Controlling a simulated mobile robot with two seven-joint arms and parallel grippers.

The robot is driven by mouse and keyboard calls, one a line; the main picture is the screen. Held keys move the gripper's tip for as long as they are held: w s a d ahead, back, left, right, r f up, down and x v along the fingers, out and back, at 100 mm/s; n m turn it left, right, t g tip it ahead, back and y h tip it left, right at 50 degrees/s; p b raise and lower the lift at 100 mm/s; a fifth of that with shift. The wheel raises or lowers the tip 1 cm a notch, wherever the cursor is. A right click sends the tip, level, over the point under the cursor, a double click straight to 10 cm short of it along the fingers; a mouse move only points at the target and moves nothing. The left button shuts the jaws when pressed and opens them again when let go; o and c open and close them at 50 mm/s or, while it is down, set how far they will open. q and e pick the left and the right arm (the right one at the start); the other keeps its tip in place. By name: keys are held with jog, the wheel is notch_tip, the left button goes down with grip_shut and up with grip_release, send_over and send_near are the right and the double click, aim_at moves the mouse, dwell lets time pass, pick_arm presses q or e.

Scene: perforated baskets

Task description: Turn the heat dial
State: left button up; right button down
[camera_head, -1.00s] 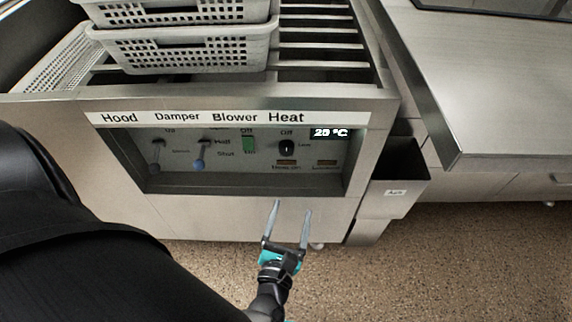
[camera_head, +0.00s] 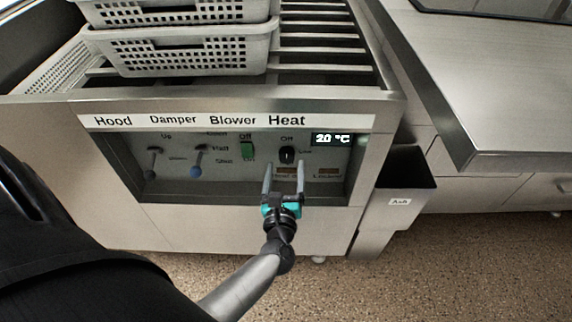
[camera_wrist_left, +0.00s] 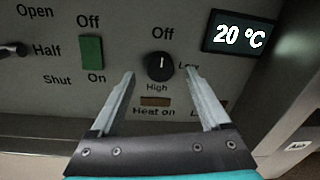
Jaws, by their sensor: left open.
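The heat dial (camera_head: 287,155) is a small black knob under the "Heat" label on the recessed control panel. It also shows in the left wrist view (camera_wrist_left: 159,66), with its white mark pointing up toward "Off"; "Low" is to its right and "High" below it. The display (camera_head: 332,139) reads 20 °C. My left gripper (camera_head: 284,167) is open and empty, its fingertips just below the dial in the head view. In the left wrist view the fingers (camera_wrist_left: 160,82) lie to either side below the dial, apparently not touching it. My right gripper is not in view.
Left of the dial are the green blower switch (camera_head: 247,150), the blue-tipped damper lever (camera_head: 198,162) and the hood lever (camera_head: 152,163). The panel sits in a recess with a metal frame. Perforated baskets (camera_head: 190,50) stand above. An ash bin (camera_head: 398,190) is at right.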

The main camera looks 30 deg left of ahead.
aim_at(287, 155)
pick_arm(q)
jog(key=shift+x, duration=1.3)
jog(key=shift+c, duration=0.2)
grip_shut()
